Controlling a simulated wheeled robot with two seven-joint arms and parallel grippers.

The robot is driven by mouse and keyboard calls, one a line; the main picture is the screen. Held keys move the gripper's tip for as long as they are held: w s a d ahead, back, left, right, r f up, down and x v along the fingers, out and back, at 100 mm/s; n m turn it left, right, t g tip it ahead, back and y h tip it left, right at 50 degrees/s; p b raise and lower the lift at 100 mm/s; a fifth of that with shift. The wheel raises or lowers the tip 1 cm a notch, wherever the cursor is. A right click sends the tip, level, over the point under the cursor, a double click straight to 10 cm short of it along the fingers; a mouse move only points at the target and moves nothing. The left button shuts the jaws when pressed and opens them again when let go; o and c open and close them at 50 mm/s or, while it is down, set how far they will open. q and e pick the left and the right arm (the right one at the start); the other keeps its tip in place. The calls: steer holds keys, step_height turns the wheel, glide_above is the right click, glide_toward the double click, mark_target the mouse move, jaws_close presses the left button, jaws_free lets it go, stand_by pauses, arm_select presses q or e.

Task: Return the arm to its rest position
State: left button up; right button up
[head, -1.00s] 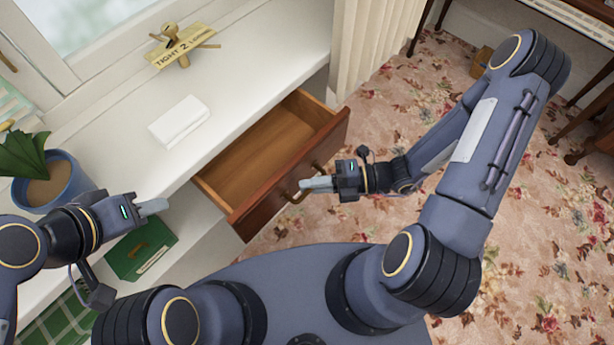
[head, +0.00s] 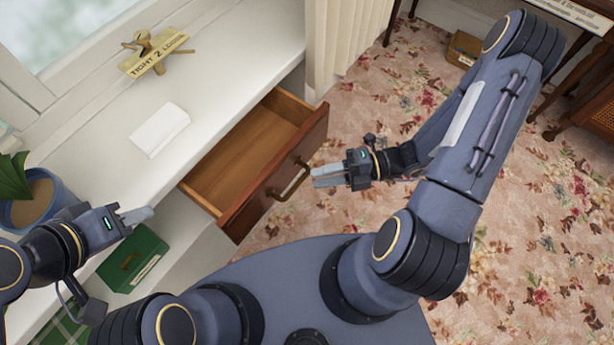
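My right gripper (head: 328,176) is in front of the open wooden drawer (head: 240,160), to the right of its brass handle (head: 290,182) and apart from it. Its fingers look slightly parted, with nothing between them. The drawer is pulled out and its inside looks empty. My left gripper (head: 138,215) hangs at the lower left over the edge of the white counter (head: 225,65), above and beside a green box (head: 135,262). Its fingers lie close together, and I see nothing held; whether they touch is hard to tell.
A white block (head: 160,130) and a small wooden figure with a sign (head: 150,55) are on the counter. A blue plant pot (head: 35,205) stands near my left arm. Floral carpet (head: 360,110) is open to the right, with a wooden box (head: 464,48) at the back.

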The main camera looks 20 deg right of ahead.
steer(key=shift+s+d+r, duration=0.1)
steer(key=shift+d, duration=0.7)
steer(key=s+d+r+m+t+h+p, duration=0.1)
steer(key=r+m+h+p, duration=0.5)
steer(key=r+m, duration=0.9)
steer(key=s+d+r+m+t+h+p, duration=0.2)
steer(key=s+r+m+h+p, duration=0.3)
steer(key=r+m, duration=1)
steer(key=d+m+h, duration=0.1)
steer(key=m, duration=0.3)
steer(key=shift+d+r+p, duration=0.15)
steer(key=shift+r+p, duration=0.05)
steer(key=shift+p, duration=0.15)
